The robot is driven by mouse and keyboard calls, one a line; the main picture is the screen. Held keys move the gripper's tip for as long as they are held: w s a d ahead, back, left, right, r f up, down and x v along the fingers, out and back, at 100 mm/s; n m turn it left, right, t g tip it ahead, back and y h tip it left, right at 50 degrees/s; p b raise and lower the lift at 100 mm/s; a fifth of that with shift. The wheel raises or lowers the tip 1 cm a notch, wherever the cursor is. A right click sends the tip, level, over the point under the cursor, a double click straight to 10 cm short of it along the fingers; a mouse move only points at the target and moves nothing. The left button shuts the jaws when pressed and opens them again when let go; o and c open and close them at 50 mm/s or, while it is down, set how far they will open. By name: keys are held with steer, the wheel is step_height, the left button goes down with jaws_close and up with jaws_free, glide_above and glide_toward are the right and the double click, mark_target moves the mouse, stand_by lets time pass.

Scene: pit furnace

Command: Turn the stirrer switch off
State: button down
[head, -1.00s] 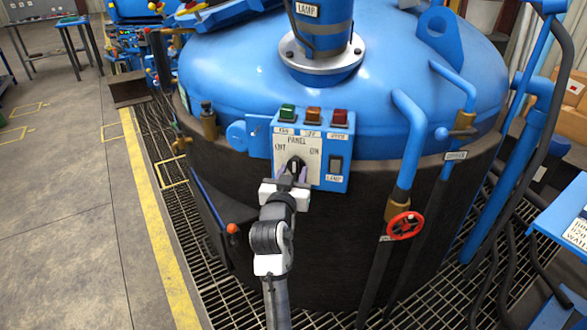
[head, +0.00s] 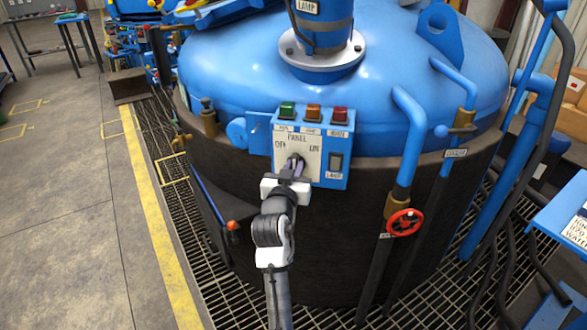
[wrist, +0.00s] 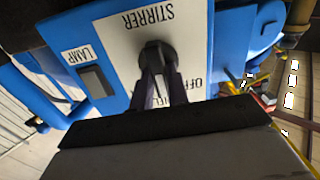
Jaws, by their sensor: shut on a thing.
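The stirrer switch is a dark rotary knob (wrist: 156,54) on a white plate (wrist: 120,45), which reads STIRRER upside down in the wrist view. In the head view the plate sits on a blue panel box (head: 343,135), with OFF on the left and ON on the right. My gripper (head: 296,164) is at the knob, its two purple-grey fingers close together. In the wrist view my gripper (wrist: 163,88) is shut on the knob, a finger on each side. The fingers partly cover the knob and the OFF lettering, so I cannot tell exactly where it points.
A black LAMP rocker switch (head: 335,162) is right of the knob. Green (head: 287,110), orange (head: 313,114) and red (head: 338,116) buttons top the box. Blue pipes and a red handwheel (head: 405,222) stand to the right. Free floor lies left of the grating.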

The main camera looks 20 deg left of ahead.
steer(key=n+p, duration=0.2)
steer(key=n, duration=0.2)
steer(key=shift+a+n, duration=0.1)
steer(key=shift+n, duration=0.2)
steer(key=shift+a+f+n+p, duration=0.1)
steer(key=shift+n+p, duration=0.55)
steer(key=shift+n, duration=0.4)
steer(key=shift+a+f+n+p, duration=0.1)
steer(key=shift+n+p, duration=0.55)
steer(key=shift+n, duration=0.4)
steer(key=c, duration=1.4)
jaws_free()
steer(key=shift+o, duration=0.2)
steer(key=shift+s, duration=0.15)
steer(key=s+d+b, duration=0.2)
steer(key=s+b, duration=0.1)
steer(key=s, duration=1)
steer(key=shift+s, duration=0.25)
